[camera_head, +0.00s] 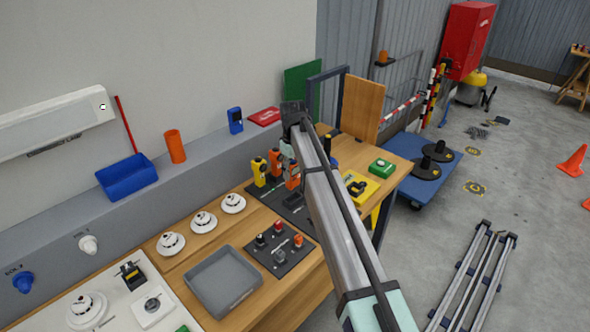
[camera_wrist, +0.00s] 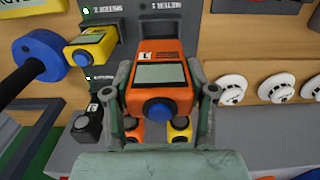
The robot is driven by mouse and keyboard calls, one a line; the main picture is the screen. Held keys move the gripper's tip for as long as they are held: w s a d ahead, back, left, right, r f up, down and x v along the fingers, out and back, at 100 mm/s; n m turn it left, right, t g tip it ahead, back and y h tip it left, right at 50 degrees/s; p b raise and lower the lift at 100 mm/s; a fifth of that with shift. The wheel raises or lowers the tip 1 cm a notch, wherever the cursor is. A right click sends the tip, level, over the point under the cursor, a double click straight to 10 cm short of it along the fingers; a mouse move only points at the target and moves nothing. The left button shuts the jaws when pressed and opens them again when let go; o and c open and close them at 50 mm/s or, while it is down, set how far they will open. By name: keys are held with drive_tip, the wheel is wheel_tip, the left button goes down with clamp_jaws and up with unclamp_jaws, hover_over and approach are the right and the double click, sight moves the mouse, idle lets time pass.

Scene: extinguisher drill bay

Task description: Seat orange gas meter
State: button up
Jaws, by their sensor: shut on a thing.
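The orange gas meter (camera_wrist: 165,62) has a grey screen and a blue round knob. It sits between the fingers of my gripper (camera_wrist: 160,105) in the wrist view. My gripper is shut on it. In the head view the held meter (camera_head: 292,183) shows beside my arm, over the dark board (camera_head: 266,188). The board (camera_wrist: 188,18) has upside-down meter labels in the wrist view. I cannot tell whether the meter touches it. A yellow meter (camera_wrist: 92,47) lies on the board to the left. Part of the board is hidden behind the held meter and my arm.
A yellow meter (camera_head: 258,172) and another orange meter (camera_head: 275,161) stand behind the board. A small dark board (camera_head: 279,250) with knobs, a grey tray (camera_head: 223,281) and white detectors (camera_head: 204,222) lie left of my arm. A blue disc (camera_wrist: 38,58) with a black rod is close by.

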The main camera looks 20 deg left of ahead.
sight(293, 181)
drive_tip(key=shift+f+b, duration=1.1)
drive_tip(key=shift+f, duration=1.4)
drive_tip(key=shift+p, duration=0.3)
drive_tip(key=shift+f+b, duration=0.55)
drive_tip(key=shift+f, duration=1.25)
idle(1.3)
drive_tip(key=o, duration=1.7)
drive_tip(key=shift+r, duration=0.15)
drive_tip(key=shift+r+p, duration=1.65)
drive_tip(key=shift+r, duration=1.75)
